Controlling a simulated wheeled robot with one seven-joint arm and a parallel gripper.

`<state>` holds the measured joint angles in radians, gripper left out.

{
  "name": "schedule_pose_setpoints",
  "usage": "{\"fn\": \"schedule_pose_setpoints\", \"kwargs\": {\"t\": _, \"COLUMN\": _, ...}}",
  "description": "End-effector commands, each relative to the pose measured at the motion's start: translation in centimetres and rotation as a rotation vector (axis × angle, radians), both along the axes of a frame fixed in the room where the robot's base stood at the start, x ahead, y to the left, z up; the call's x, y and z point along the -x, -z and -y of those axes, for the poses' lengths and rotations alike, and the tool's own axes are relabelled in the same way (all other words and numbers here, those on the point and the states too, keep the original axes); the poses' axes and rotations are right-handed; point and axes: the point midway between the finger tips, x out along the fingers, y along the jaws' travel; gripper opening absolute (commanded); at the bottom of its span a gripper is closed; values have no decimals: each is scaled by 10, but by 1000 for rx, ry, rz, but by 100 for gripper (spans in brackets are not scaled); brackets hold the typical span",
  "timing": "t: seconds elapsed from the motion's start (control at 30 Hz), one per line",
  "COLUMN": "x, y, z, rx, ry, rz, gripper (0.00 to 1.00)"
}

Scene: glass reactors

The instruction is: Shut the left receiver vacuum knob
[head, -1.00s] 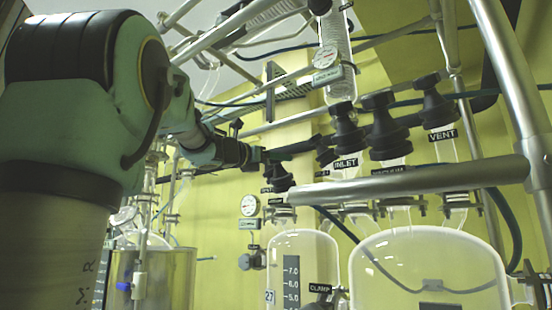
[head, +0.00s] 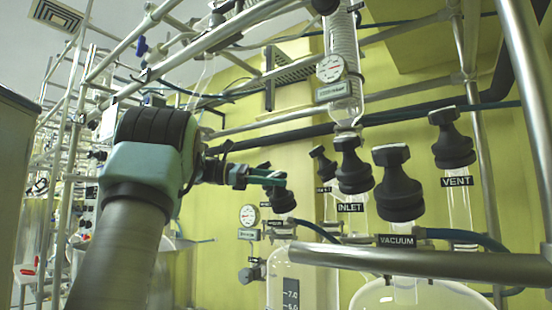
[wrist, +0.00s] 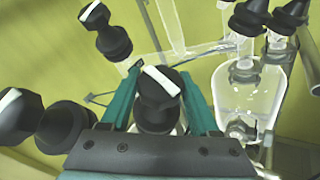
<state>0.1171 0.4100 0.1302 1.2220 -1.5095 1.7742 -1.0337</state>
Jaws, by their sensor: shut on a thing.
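My gripper (head: 268,178) reaches in from the left above the left receiver (head: 300,285), a clear glass vessel with a number scale. Its teal fingers, which also show in the wrist view (wrist: 163,100), stand on either side of a black knob (head: 284,202). They are shut on this knob. In the wrist view the knob has a white bar (wrist: 161,81) across its top, slanting down to the right. The small label by this knob is too small to read in the head view. My gripper's palm hides the knob's lower part in the wrist view.
Larger black knobs marked INLET (head: 352,165), VACUUM (head: 398,180) and VENT (head: 452,140) stand to the right. A thick metal rail (head: 410,262) crosses in front of the near vessel. In the wrist view, another black knob (wrist: 107,30) stands at upper left.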

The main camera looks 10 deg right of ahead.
Motion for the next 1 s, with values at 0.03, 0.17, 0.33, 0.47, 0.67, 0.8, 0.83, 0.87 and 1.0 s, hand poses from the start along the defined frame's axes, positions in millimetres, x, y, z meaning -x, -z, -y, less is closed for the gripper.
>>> {"fn": "schedule_pose_setpoints", "kwargs": {"t": 0.03, "x": -2, "y": -11, "z": 0, "rx": -16, "ry": 38, "rz": 12, "gripper": 6}}
{"fn": "schedule_pose_setpoints", "kwargs": {"t": 0.17, "x": -1, "y": -12, "z": 0, "rx": -55, "ry": 141, "rz": 56, "gripper": 6}}
{"fn": "schedule_pose_setpoints", "kwargs": {"t": 0.33, "x": 0, "y": -11, "z": 0, "rx": -106, "ry": 273, "rz": 110, "gripper": 6}}
{"fn": "schedule_pose_setpoints", "kwargs": {"t": 0.47, "x": 1, "y": -10, "z": 0, "rx": -142, "ry": 364, "rz": 149, "gripper": 6}}
{"fn": "schedule_pose_setpoints", "kwargs": {"t": 0.67, "x": 2, "y": -7, "z": 0, "rx": -185, "ry": 478, "rz": 198, "gripper": 6}}
{"fn": "schedule_pose_setpoints", "kwargs": {"t": 0.8, "x": 2, "y": -4, "z": 0, "rx": -209, "ry": 534, "rz": 222, "gripper": 6}}
{"fn": "schedule_pose_setpoints", "kwargs": {"t": 0.83, "x": 2, "y": -4, "z": 0, "rx": -212, "ry": 544, "rz": 227, "gripper": 6}}
{"fn": "schedule_pose_setpoints", "kwargs": {"t": 0.87, "x": 2, "y": -3, "z": 0, "rx": -217, "ry": 553, "rz": 231, "gripper": 6}}
{"fn": "schedule_pose_setpoints", "kwargs": {"t": 1.0, "x": 2, "y": -1, "z": 0, "rx": -229, "ry": 583, "rz": 243, "gripper": 6}}
